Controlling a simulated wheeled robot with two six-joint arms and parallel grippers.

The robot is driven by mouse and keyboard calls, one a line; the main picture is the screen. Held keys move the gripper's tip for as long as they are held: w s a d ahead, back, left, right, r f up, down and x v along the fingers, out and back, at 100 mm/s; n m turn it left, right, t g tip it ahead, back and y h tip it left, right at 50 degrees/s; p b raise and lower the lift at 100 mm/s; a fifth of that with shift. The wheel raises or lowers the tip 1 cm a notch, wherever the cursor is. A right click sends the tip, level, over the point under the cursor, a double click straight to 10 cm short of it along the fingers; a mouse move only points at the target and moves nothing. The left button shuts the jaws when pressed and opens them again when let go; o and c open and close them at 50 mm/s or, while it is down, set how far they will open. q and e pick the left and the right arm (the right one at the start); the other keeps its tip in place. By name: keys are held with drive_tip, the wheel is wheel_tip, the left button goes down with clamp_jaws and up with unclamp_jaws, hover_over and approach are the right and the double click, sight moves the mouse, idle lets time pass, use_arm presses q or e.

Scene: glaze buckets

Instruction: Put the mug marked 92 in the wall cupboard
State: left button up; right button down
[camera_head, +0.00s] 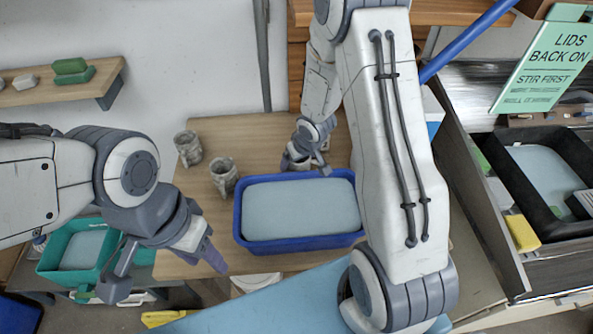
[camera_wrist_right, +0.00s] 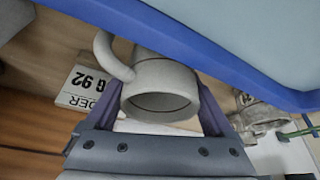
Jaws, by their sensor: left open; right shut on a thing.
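My right gripper (camera_head: 312,150) is shut on a pale grey mug (camera_head: 296,161), behind the blue tub in the head view. In the right wrist view the mug (camera_wrist_right: 160,92) sits between both fingers of my right gripper (camera_wrist_right: 170,108), handle to the upper left, mouth toward the camera. A white card (camera_wrist_right: 84,88) reading "92" lies beside it. I see no number on the mug itself. My left gripper (camera_head: 165,276) is open and empty at the table's left front. A wooden edge (camera_head: 455,12) shows at the top; I cannot tell whether it is the wall cupboard.
A blue tub (camera_head: 243,243) of pale liquid stands on the wooden table (camera_head: 262,130). Two speckled mugs (camera_head: 188,148) (camera_head: 224,176) stand left of it. A wall shelf (camera_head: 60,95) is at upper left. A black tray (camera_head: 515,185) lies in the right drawer. A blue bar (camera_head: 465,42) slants at upper right.

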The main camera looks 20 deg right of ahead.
drive_tip(key=shift+f, duration=1)
drive_tip(key=shift+f+b, duration=0.2)
drive_tip(key=shift+b, duration=0.15)
unclamp_jaws()
